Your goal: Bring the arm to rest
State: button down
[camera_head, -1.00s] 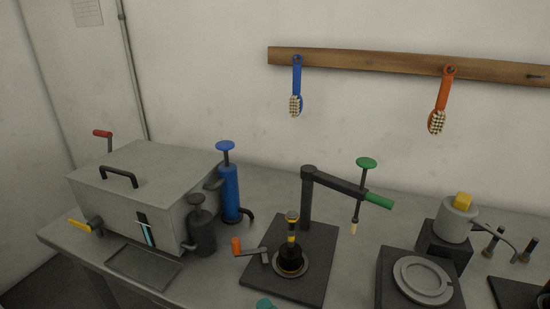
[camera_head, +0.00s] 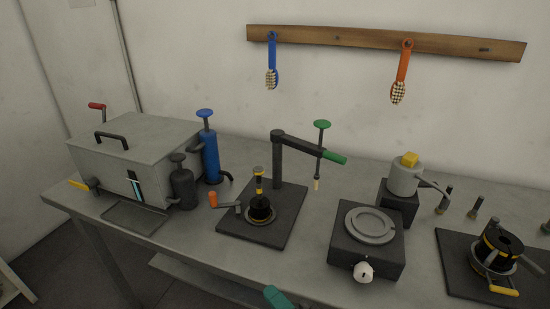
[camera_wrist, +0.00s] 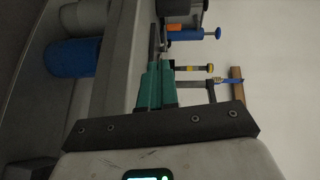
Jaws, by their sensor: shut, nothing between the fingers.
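My gripper shows as teal fingers in the middle of the wrist view (camera_wrist: 155,88), shut and empty. In the head view, a teal tip of my gripper (camera_head: 278,297) shows at the bottom edge, in front of the bench. The rest of my arm is out of the head view. The fingers appear clear of the things on the bench, though the exact distance cannot be told.
The grey bench (camera_head: 310,225) carries a lidded box (camera_head: 140,155), a blue pump (camera_head: 210,155), a lever stand (camera_head: 278,160), a round-topped block (camera_head: 368,240) and a black-yellow pot (camera_head: 495,250). Two brushes hang from a wooden rail (camera_head: 340,38). A blue drum (camera_wrist: 72,57) shows in the wrist view.

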jog(key=s+d+f+n+g+h, duration=0.4)
jog(key=s+d+f, duration=0.2)
jog(key=d+f, duration=0.3)
jog(key=s+d+f+n+g+h, duration=0.2)
jog(key=s+d+f+g+h, duration=0.1)
jog(key=s+d, duration=0.6)
jog(key=s+d+f+n+g+h, duration=0.3)
jog(key=s+d+g, duration=0.2)
jog(key=s+d, duration=0.4)
jog(key=s, duration=0.2)
jog(key=shift+s+d+g, duration=0.2)
jog(key=shift+s+g, duration=0.1)
jog(key=shift+s, duration=0.1)
